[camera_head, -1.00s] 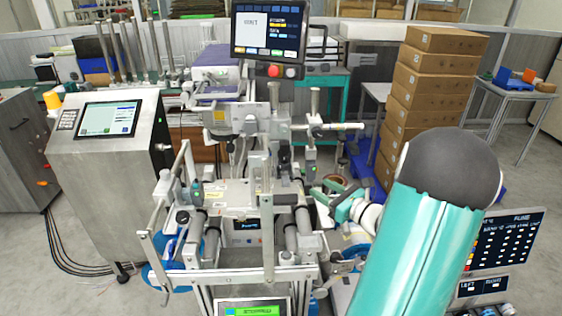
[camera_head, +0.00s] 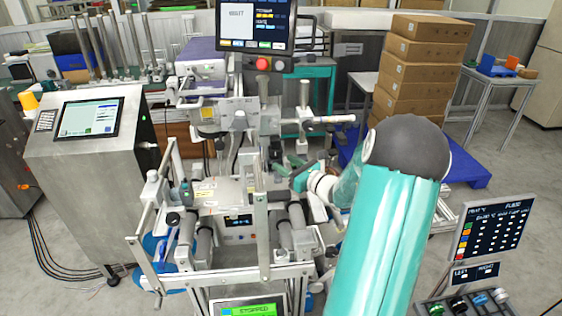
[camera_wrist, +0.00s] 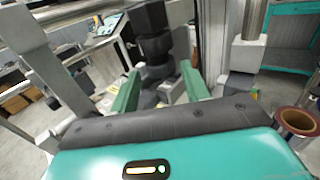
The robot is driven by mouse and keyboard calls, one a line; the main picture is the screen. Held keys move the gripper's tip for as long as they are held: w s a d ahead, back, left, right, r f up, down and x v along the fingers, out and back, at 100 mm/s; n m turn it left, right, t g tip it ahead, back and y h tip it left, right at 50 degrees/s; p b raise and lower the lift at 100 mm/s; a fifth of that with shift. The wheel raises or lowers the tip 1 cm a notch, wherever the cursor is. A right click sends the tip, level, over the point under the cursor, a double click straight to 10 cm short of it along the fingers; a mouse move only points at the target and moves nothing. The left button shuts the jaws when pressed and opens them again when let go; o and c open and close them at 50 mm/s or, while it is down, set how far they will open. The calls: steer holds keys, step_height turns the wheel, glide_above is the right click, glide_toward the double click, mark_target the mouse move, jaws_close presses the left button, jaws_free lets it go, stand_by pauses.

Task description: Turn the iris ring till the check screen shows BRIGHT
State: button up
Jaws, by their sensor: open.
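My gripper (camera_wrist: 160,90) is open, its two green fingers apart and pointing away from the wrist. In the head view its green fingers (camera_head: 304,174) are beside the middle of the machine, partly hidden. A black stepped cylinder (camera_wrist: 153,42), which looks like a lens barrel, stands upright beyond the fingers and between them in the wrist view. I cannot tell which of its bands is the iris ring, and no finger visibly touches it. A monitor (camera_head: 256,26) stands above the machine with small text; I cannot read BRIGHT on it. I cannot tell whether it is the check screen.
A lower screen (camera_head: 248,308) appears to read STOPPED. A metal upright (camera_head: 261,215) and rollers (camera_head: 297,228) stand close to my gripper. A grey cabinet (camera_head: 90,175) is at left, a panel (camera_head: 492,228) at right. A copper-coloured ring (camera_wrist: 298,121) is at the wrist view's right edge.

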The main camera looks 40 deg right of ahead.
steer(key=shift+w+a, duration=0.1)
steer(key=shift+w, duration=1.15)
steer(key=c, duration=0.7)
steer(key=shift+d+n+y, duration=0.2)
steer(key=shift+n+y, duration=0.6)
steer(key=shift+y, duration=0.4)
steer(key=o, duration=0.7)
steer(key=shift+w, duration=0.1)
steer(key=shift+s, duration=0.2)
